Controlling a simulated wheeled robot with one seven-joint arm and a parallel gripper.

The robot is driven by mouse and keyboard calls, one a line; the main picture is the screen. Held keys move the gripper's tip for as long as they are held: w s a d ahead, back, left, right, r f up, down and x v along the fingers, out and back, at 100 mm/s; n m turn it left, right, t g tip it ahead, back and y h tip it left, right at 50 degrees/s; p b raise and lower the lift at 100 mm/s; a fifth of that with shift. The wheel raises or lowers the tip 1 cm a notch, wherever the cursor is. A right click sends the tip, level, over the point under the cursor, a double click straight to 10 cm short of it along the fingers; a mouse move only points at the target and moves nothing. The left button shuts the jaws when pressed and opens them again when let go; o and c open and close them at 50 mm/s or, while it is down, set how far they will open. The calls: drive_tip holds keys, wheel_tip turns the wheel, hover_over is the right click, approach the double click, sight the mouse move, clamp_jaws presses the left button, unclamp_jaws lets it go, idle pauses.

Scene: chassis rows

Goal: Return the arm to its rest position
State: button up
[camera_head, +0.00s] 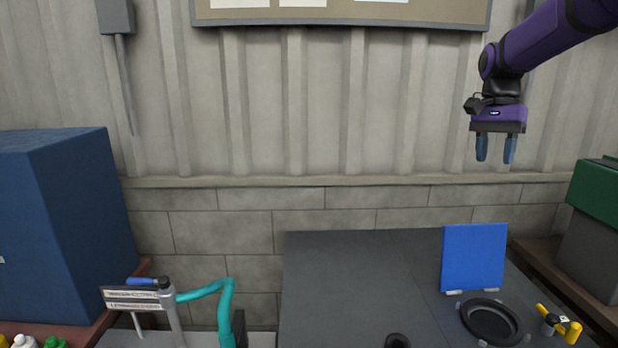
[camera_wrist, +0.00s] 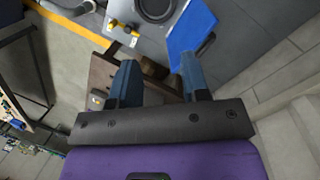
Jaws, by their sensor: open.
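My gripper (camera_head: 495,150) hangs from my purple arm at the upper right of the head view, high above the dark worktop and in front of the wall. Its two blue fingers point down and stand apart, with nothing between them. In the wrist view the open gripper (camera_wrist: 158,82) shows the two blue fingers, with the floor and a brown surface beyond them.
A blue panel (camera_head: 473,258) stands on the dark worktop (camera_head: 350,280), behind a black round dish (camera_head: 491,320) and a yellow-handled item (camera_head: 560,324). A blue cabinet (camera_head: 65,220) is at left, a green box (camera_head: 597,190) at right. A teal curved bar (camera_head: 226,300) rises at front.

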drive_tip(key=s+a+f+n+t, duration=0.1)
drive_tip(key=s+a+n+t, duration=0.1)
drive_tip(key=s, duration=0.7)
drive_tip(key=s+a+f+n+t, duration=0.1)
drive_tip(key=s+a+n+t, duration=0.2)
drive_tip(key=s, duration=0.7)
drive_tip(key=s+a+f+n+t, duration=0.1)
drive_tip(key=s+n, duration=0.4)
drive_tip(key=s, duration=0.5)
drive_tip(key=shift+s+a+t, duration=0.2)
drive_tip(key=shift+a+t, duration=0.5)
drive_tip(key=shift+t, duration=0.2)
